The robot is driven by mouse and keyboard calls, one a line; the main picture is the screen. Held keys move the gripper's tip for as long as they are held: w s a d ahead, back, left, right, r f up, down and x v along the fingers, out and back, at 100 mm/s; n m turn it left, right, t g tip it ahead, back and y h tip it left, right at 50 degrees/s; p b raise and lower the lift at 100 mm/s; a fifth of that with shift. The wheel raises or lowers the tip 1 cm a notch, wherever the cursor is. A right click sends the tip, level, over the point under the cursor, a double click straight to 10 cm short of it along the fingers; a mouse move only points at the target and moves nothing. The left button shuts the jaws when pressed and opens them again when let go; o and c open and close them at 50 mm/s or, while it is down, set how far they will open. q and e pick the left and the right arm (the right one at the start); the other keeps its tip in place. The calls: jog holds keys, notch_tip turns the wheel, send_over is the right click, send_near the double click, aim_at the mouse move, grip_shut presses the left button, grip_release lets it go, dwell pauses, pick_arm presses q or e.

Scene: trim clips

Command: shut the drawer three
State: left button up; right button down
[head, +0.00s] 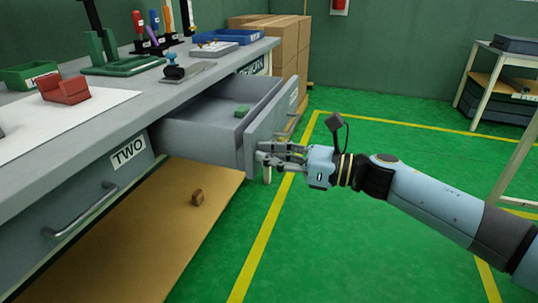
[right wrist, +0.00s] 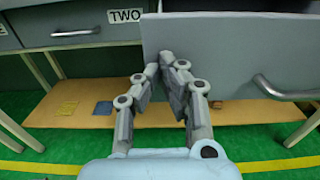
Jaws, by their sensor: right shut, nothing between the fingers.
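The open drawer (head: 262,135) beyond the one marked TWO is pulled well out of the bench; its own label is too small to read. A small green block (head: 242,110) lies inside it. My right gripper (head: 262,152) is shut and empty, with its fingertips at the near end of the drawer's front panel. In the right wrist view the fingertips (right wrist: 167,60) point at the lower left part of that front panel (right wrist: 225,45), left of its bar handle (right wrist: 288,91). I cannot tell whether they touch it. My left gripper is not in view.
Drawer TWO (head: 85,195) is shut, with a bar handle. Tools and trays stand on the bench top (head: 110,105). A wooden lower shelf (head: 150,235) holds a small brown item (head: 197,197). Cardboard boxes (head: 285,45) stand behind. The green floor (head: 340,240) right of the drawer is open.

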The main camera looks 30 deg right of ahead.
jog(key=shift+w, duration=0.1)
jog(key=b+x, duration=0.3)
jog(key=x, duration=1)
jog(key=shift+w+a, duration=0.15)
jog(key=shift+a, duration=0.1)
jog(key=b+x, duration=0.3)
jog(key=x, duration=0.6)
jog(key=shift+w+a+f, duration=0.15)
jog(key=shift+w+a, duration=0.1)
jog(key=shift+w+a+b, duration=0.3)
jog(key=shift+w+b, duration=0.1)
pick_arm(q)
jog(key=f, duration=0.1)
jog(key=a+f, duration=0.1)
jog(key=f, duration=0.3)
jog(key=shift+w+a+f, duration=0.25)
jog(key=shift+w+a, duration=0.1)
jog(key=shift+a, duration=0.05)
pick_arm(e)
jog(key=shift+r, duration=0.25)
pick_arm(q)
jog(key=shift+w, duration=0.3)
pick_arm(e)
jog(key=shift+w, duration=0.1)
